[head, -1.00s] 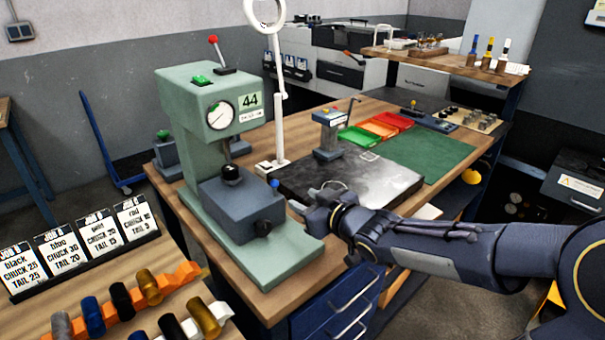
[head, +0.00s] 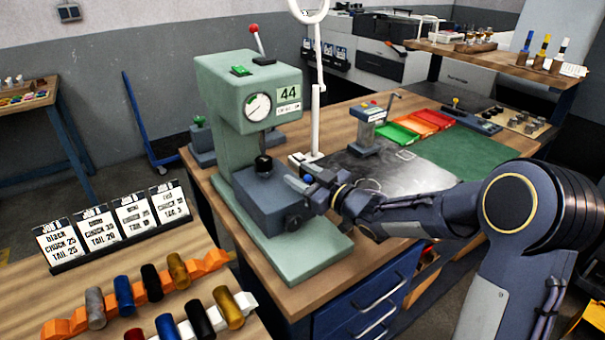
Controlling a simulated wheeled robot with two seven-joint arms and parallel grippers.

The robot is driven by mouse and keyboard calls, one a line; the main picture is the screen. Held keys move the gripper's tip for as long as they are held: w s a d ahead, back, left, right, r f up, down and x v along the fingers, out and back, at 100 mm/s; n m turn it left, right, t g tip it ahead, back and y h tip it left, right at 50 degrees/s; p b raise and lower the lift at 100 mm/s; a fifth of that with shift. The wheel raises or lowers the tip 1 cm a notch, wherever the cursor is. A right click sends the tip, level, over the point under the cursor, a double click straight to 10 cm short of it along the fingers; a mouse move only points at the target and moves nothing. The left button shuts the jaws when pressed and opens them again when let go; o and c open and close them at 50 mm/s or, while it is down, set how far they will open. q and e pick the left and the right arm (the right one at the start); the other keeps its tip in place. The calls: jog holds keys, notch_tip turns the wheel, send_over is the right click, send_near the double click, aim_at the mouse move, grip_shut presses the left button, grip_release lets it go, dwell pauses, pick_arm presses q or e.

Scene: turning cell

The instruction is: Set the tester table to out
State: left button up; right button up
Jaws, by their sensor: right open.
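The tester (head: 222,92) is a green machine with a round dial, a "44" label and a red-tipped lever, standing on the wooden bench. Its grey table block (head: 262,203) sits low at the front, over the green base, with a black knob on top and another on the near side. My right gripper (head: 306,181) is open at the right side of the grey block, its fingers pointing left. I cannot tell whether the fingers touch the block. My left gripper is not in view.
A dark plate (head: 425,177) with a small press (head: 367,130) lies right of the tester, partly behind my right arm. Red, orange and green trays (head: 432,119) stand farther back. A rack of coloured rollers (head: 150,285) and job cards (head: 113,228) occupy the near-left table.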

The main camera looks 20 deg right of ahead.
grip_shut()
jog(key=s+a+b+v, duration=0.1)
jog(key=a+v, duration=0.1)
jog(key=v, duration=1.1)
jog(key=shift+s, duration=0.45)
jog(key=shift+c, duration=2.1)
grip_release()
jog(key=shift+f, duration=0.15)
jog(key=o, duration=0.4)
jog(key=shift+s+d, duration=0.2)
jog(key=shift+s, duration=0.05)
jog(key=shift+w+a, duration=0.1)
